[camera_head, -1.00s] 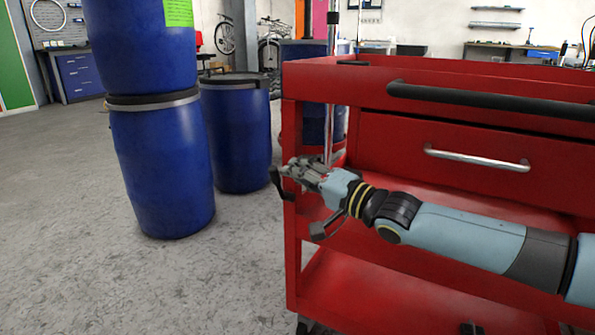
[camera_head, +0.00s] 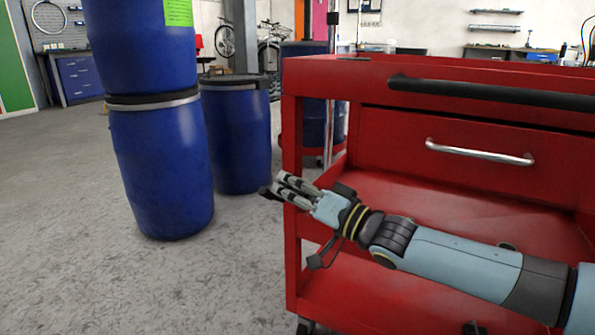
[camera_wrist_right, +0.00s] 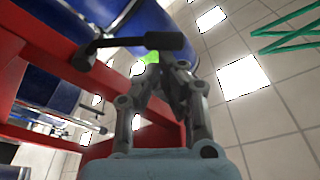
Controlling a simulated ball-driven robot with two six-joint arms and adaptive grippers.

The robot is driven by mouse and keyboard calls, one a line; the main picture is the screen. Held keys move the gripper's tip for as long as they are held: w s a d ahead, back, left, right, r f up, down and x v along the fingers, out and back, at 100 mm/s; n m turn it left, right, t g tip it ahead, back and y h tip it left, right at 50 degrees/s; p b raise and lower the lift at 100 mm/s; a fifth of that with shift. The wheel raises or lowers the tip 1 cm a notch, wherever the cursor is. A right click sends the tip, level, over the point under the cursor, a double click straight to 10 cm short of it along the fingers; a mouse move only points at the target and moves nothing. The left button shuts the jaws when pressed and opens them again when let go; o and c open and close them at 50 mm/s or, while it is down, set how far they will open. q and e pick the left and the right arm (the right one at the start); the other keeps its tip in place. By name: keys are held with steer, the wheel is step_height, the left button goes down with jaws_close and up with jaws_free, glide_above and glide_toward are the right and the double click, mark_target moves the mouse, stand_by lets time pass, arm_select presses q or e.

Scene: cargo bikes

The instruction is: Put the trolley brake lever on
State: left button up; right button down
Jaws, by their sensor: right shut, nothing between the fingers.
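The red trolley (camera_head: 420,188) stands at the right in the head view. In the right wrist view, a black cranked lever (camera_wrist_right: 130,42) with a thick grip sits on a red trolley post, just past my fingertips. In the head view, a small dark piece shows at the fingertips, but I cannot tell whether it is the lever. My right gripper (camera_head: 279,184) is shut and empty at the trolley's front left post (camera_head: 292,235). It also shows in the right wrist view (camera_wrist_right: 168,72). Whether it touches the lever is unclear. My left gripper is out of view.
Stacked blue drums (camera_head: 160,170) stand to the left of the trolley, with another blue drum (camera_head: 236,140) behind. A black push handle (camera_head: 490,93) and a drawer handle (camera_head: 480,152) are on the trolley. The grey floor at the lower left is clear.

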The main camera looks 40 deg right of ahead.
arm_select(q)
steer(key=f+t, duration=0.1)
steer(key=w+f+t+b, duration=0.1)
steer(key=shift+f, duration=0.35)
arm_select(e)
steer(key=f+n, duration=0.1)
steer(key=n, duration=0.1)
steer(key=a+f+n+y, duration=0.1)
steer(key=f+n, duration=0.1)
steer(key=n, duration=0.1)
steer(key=a+f+n+y, duration=0.1)
steer(key=f+n, duration=0.1)
steer(key=n, duration=0.1)
steer(key=shift+s+f, duration=0.1)
steer(key=shift+s, duration=0.3)
steer(key=shift+f, duration=0.15)
